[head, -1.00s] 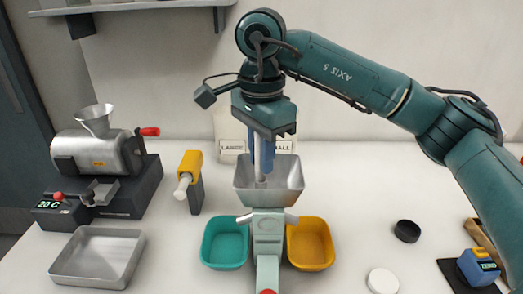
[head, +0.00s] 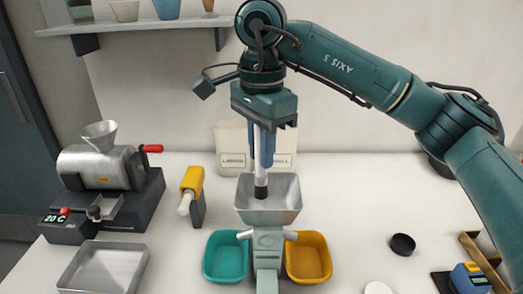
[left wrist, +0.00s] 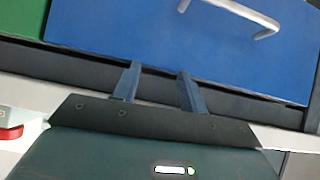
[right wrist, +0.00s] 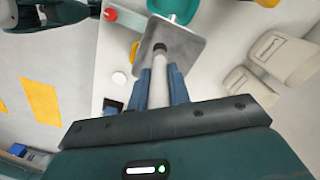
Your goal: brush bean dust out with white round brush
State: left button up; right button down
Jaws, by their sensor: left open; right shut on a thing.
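The white round brush (head: 259,172), a white cylinder with a dark tip, hangs upright from my right gripper (head: 262,158). Its blue fingers are shut on the brush, as the right wrist view also shows (right wrist: 158,85). The dark tip (head: 261,192) shows just inside the mouth of the grey metal hopper (head: 285,208). Bean dust cannot be made out. My left gripper (left wrist: 157,83) is open and empty in the left wrist view, in front of a blue panel with a handle (left wrist: 215,40); it is out of the head view.
A teal bin (head: 212,270) and an orange bin (head: 324,270) stand on either side below the hopper. A metal tray (head: 75,275), a roaster (head: 95,167) and a yellow-headed tool (head: 193,180) are to the left. A black disc (head: 402,244) lies right; a shelf (head: 130,28) hangs above.

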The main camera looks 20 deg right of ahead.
jog(key=shift+r, duration=0.15)
jog(key=shift+r+p, duration=1.05)
jog(key=shift+r, duration=0.45)
jog(key=shift+f, duration=0.1)
jog(key=shift+f, duration=0.1)
